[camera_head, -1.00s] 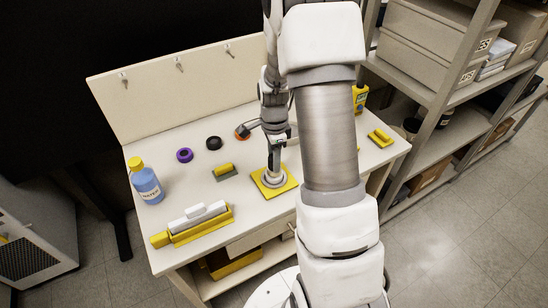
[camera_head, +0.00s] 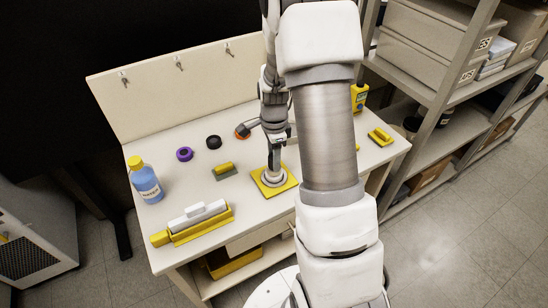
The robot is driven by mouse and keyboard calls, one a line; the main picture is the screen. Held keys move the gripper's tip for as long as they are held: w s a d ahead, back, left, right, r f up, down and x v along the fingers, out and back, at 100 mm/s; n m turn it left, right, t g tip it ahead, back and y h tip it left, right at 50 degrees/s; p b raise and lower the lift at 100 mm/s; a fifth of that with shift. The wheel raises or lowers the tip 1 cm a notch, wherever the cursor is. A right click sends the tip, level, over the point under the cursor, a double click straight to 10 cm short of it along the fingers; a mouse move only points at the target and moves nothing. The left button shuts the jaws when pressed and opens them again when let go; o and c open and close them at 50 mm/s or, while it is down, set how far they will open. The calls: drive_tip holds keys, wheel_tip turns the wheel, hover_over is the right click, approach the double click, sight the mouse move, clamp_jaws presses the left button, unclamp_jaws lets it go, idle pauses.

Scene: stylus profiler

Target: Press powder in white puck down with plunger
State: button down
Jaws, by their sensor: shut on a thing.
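A yellow square plate (camera_head: 286,186) lies on the table. A small round pale puck (camera_head: 273,181) sits near its middle, partly hidden. My gripper (camera_head: 275,150) is above it, pointing down and shut on the plunger (camera_head: 275,167), a slim grey upright piece. The plunger's lower end is at the puck; I cannot tell whether it presses on the powder. The powder is not visible at this size.
A blue bottle with a yellow cap (camera_head: 147,184) stands at left. A yellow tray with a white piece (camera_head: 198,220) lies in front.

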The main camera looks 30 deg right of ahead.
drive_tip(key=shift+s+f+b, duration=0.1)
drive_tip(key=shift+f+b, duration=0.3)
drive_tip(key=shift+f, duration=0.2)
idle(1.9)
drive_tip(key=shift+r+p, duration=2.7)
drive_tip(key=shift+r, duration=0.95)
drive_tip(key=shift+f, duration=0.1)
